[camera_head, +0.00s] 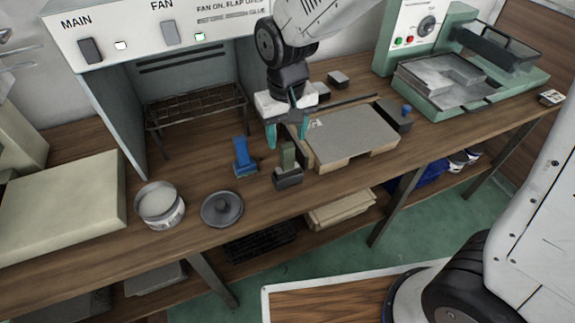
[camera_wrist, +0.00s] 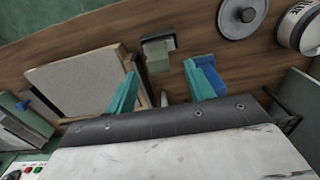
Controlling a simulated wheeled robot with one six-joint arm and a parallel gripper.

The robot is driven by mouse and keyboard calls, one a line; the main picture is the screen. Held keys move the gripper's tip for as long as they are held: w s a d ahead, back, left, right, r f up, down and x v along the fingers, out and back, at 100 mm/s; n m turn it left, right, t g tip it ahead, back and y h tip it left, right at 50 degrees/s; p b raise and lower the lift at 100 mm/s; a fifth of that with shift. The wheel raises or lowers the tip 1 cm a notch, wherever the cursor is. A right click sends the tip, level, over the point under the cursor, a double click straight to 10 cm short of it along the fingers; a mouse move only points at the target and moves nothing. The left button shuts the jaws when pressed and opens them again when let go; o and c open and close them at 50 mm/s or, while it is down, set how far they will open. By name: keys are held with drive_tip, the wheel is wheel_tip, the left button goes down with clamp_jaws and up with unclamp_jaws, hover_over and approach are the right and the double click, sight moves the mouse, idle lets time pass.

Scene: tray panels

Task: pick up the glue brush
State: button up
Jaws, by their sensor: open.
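Two small upright handled things stand on the wooden bench, and I cannot tell for sure which is the glue brush. One is blue (camera_head: 244,160) and also shows beside the right finger in the wrist view (camera_wrist: 211,76). The other is olive green (camera_head: 288,156) on a dark block (camera_head: 288,178); in the wrist view the green part (camera_wrist: 158,63) lies just beyond the gap between my fingertips. My gripper (camera_head: 286,140) has its teal fingers apart and pointing down, above and behind the green thing. In the wrist view the space between the fingertips (camera_wrist: 160,70) holds nothing.
A grey-topped board (camera_head: 352,137) lies close right of my gripper. An open tin (camera_head: 160,205) and a dark round lid (camera_head: 222,209) stand left, near the front edge. A fan hood with a wire rack (camera_head: 197,108) is behind; a green machine (camera_head: 465,80) stands right.

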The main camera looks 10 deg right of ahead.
sight(288, 156)
wheel_tip(288, 156, down, 7)
drive_tip(key=shift+w+d+f, duration=0.1)
drive_tip(key=shift+f, duration=0.1)
idle(0.3)
drive_tip(key=c, duration=1.1)
